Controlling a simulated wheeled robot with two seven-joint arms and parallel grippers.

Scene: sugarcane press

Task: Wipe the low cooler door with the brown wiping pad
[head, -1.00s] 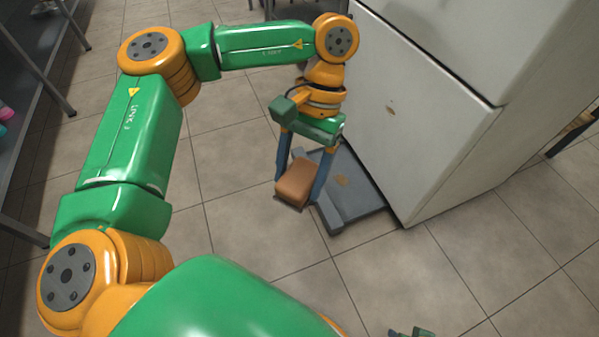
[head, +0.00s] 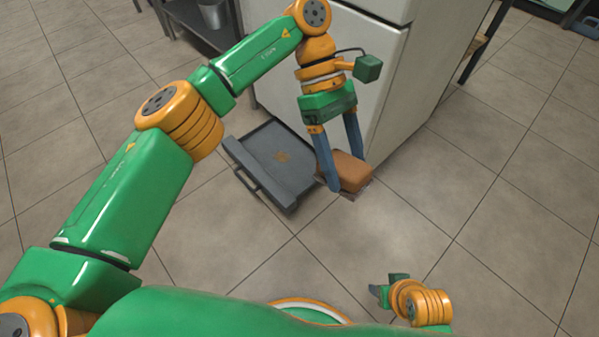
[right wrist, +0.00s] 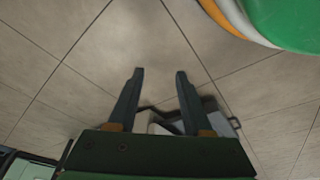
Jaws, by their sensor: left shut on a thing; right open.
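The brown wiping pad (head: 350,171) is held in my left gripper (head: 345,170), which is shut on it, above the floor by the lower front corner of the white cooler. The low cooler door (head: 372,55) is the pale front panel below a dark seam; my left arm and gripper cover part of it. I cannot tell whether the pad touches the door, and no mark shows on its visible part. My right gripper (right wrist: 158,75) is open and empty over the tiled floor in the right wrist view.
A grey tray (head: 245,150) with a raised rim and a brown stain lies on the floor left of the pad. A dark shelf with a metal pot (head: 213,14) stands behind.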

